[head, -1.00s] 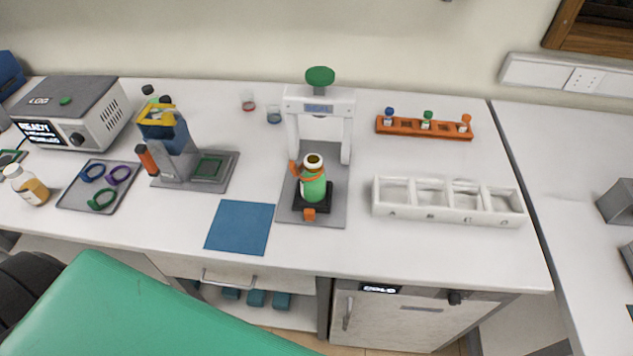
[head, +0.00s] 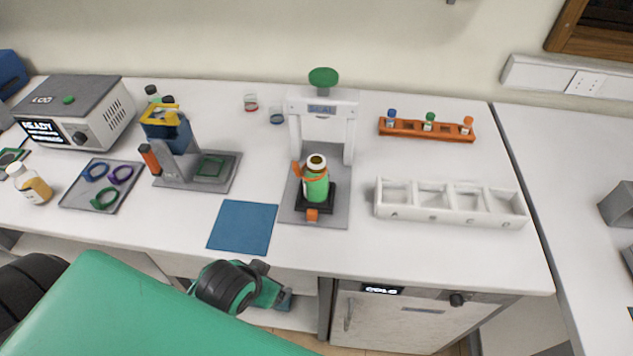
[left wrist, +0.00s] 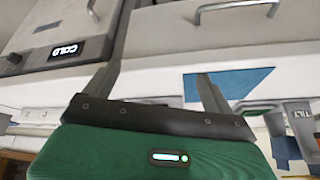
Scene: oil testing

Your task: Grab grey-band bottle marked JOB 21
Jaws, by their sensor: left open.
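Several bottles show in the head view, but I cannot make out a grey band or a JOB 21 mark on any. A white-capped bottle with amber contents (head: 30,185) stands at the far left. A green bottle (head: 315,188) stands upright on a black block under the white SEAL press, with an orange clamp at its neck. Dark-capped bottles (head: 152,93) stand partly hidden behind the blue-and-yellow device. My left gripper (left wrist: 160,70) is open and empty in the left wrist view, by the counter front. In the head view its fingers are not clear. My right gripper is not in view.
A tray (head: 72,203) holds coloured rings. A blue mat (head: 242,228), a white A-to-D divided tray (head: 450,221) and an orange vial rack (head: 400,128) lie on the counter. The COLD cabinet (head: 400,315) is below. The counter's front right is clear.

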